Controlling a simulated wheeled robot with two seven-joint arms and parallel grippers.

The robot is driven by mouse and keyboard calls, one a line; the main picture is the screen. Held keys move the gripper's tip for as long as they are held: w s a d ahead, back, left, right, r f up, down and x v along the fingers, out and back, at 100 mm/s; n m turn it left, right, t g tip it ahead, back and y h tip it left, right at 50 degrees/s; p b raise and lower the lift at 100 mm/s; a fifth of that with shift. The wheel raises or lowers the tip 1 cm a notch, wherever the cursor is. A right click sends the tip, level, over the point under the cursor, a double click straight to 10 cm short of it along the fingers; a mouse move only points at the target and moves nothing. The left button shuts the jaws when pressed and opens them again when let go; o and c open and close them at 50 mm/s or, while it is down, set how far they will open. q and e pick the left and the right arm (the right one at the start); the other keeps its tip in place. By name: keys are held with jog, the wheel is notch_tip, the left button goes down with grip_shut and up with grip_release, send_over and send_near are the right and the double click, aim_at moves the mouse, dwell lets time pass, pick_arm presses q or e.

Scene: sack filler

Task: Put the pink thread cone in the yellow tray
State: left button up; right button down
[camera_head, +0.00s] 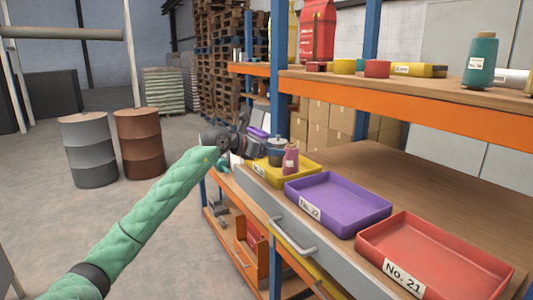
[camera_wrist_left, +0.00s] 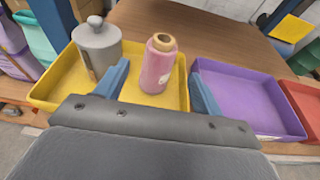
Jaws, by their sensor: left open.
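The pink thread cone (camera_head: 291,160) appears upright inside the yellow tray (camera_head: 310,169), near its purple-tray side. In the left wrist view the cone (camera_wrist_left: 157,66) stands against the yellow floor of the tray (camera_wrist_left: 48,92); its base contact is not fully clear. My left gripper (camera_head: 262,147) is at the tray's front side. In the left wrist view its blue fingers (camera_wrist_left: 160,77) are spread on either side of the cone, with visible gaps, so it is open. My right gripper is not in view.
A grey lidded pot (camera_wrist_left: 97,46) stands in the yellow tray beside the cone. A purple tray (camera_head: 338,203) and a red tray (camera_head: 434,258) sit to the right on the wooden bench. An orange-edged shelf (camera_head: 410,106) hangs above. Bench behind the trays is clear.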

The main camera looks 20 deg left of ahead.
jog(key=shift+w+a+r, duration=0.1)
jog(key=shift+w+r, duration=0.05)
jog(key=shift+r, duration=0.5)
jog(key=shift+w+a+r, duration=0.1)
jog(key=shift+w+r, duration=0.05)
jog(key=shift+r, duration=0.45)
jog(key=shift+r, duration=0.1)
